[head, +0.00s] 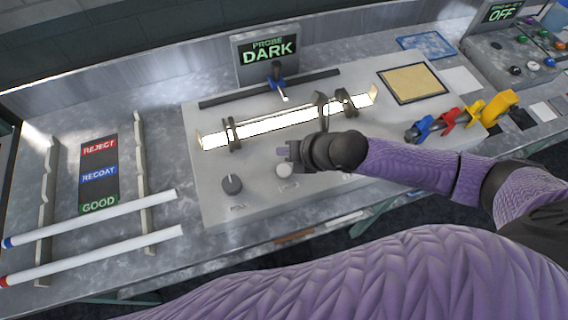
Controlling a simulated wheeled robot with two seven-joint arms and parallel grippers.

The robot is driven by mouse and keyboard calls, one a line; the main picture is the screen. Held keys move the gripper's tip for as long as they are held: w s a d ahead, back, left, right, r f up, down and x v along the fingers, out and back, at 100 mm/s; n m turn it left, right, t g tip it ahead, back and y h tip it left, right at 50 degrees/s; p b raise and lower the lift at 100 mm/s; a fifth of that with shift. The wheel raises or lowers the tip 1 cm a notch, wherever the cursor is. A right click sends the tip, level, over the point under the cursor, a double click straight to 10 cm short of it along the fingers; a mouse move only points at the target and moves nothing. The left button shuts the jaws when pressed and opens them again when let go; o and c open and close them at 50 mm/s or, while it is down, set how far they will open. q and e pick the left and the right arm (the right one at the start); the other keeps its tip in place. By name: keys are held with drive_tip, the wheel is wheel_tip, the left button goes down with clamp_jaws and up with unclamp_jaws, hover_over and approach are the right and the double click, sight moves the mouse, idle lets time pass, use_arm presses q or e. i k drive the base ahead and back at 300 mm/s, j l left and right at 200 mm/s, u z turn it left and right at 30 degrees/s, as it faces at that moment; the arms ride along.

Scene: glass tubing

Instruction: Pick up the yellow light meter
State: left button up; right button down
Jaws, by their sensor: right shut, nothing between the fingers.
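The yellow light meter (494,107) appears to be the yellow tool at the right end of a row of coloured tools, on the right part of the bench. My right gripper (285,151) is shut and empty. My right forearm comes in from the right, passing in front of the tools. My left gripper is out of view.
A blue tool (420,128) and a red tool (447,120) stand left of the yellow one. A display (268,50) reads PROBE DARK. Two white tubes (95,218) lie on a rack at left. A button box (515,55) stands at far right.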

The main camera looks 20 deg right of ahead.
sight(499, 106)
drive_tip(key=z, duration=2.15)
drive_tip(key=i+l+u, duration=0.3)
drive_tip(key=u, duration=0.15)
drive_tip(key=i+l+u, duration=0.2)
drive_tip(key=l+u, duration=0.25)
drive_tip(key=i+l+u, duration=0.15)
drive_tip(key=l+u, duration=1.15)
drive_tip(key=l, duration=0.25)
drive_tip(key=k+l+u, duration=0.1)
drive_tip(key=l+u, duration=0.35)
drive_tip(key=l, duration=0.1)
